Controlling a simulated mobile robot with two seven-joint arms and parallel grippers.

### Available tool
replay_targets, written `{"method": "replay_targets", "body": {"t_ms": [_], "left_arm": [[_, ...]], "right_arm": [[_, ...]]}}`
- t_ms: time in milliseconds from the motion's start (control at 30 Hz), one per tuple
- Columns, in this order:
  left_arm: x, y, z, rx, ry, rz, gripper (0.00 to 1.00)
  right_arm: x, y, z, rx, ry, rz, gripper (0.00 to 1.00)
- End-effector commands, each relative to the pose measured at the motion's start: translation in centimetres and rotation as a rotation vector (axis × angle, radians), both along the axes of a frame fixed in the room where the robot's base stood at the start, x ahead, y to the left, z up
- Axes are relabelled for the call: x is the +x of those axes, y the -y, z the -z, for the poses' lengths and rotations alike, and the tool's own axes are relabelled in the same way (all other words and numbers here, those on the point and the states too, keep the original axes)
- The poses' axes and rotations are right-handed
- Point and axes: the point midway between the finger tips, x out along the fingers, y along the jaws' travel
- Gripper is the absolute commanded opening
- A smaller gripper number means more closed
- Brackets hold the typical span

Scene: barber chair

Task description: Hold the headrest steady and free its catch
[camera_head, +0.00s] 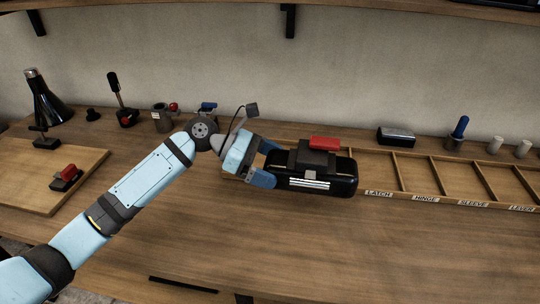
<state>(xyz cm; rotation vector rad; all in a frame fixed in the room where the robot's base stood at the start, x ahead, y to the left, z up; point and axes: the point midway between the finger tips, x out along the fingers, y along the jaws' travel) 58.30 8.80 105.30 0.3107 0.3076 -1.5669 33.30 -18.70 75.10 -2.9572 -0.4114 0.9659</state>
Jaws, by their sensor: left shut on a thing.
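A black padded headrest (343,182) is right of the middle in the head view. A dark block (309,157) sits on it with a red piece (325,143), which looks like the catch, on top. A small grey tab and pale stripes show on its front. My left gripper (269,164) comes in from the left and is shut on the headrest's left end; its blue fingers partly cover that end. I cannot tell whether the catch is locked, or whether the headrest touches the table. My right gripper is out of view.
A wooden tray (445,201) with compartments labelled LATCH, HINGE, SLEEVE and LEVER lies right of the headrest. A wooden board (35,175) at left carries a red-and-black part (66,178). Several small fixtures line the back. The front middle of the table (290,240) is clear.

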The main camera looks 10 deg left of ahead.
Motion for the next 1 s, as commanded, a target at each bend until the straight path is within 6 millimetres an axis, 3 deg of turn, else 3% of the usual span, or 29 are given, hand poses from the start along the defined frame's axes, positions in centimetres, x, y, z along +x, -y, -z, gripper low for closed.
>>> {"method": "replay_targets", "body": {"t_ms": [467,1000], "left_arm": [[0.0,0.0,3.4,-0.003,0.001,-0.001,0.41],[0.0,0.1,7.3,-0.003,0.001,-0.001,0.41]], "right_arm": [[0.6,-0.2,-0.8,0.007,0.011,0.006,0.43],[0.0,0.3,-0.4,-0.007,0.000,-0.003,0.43]]}}
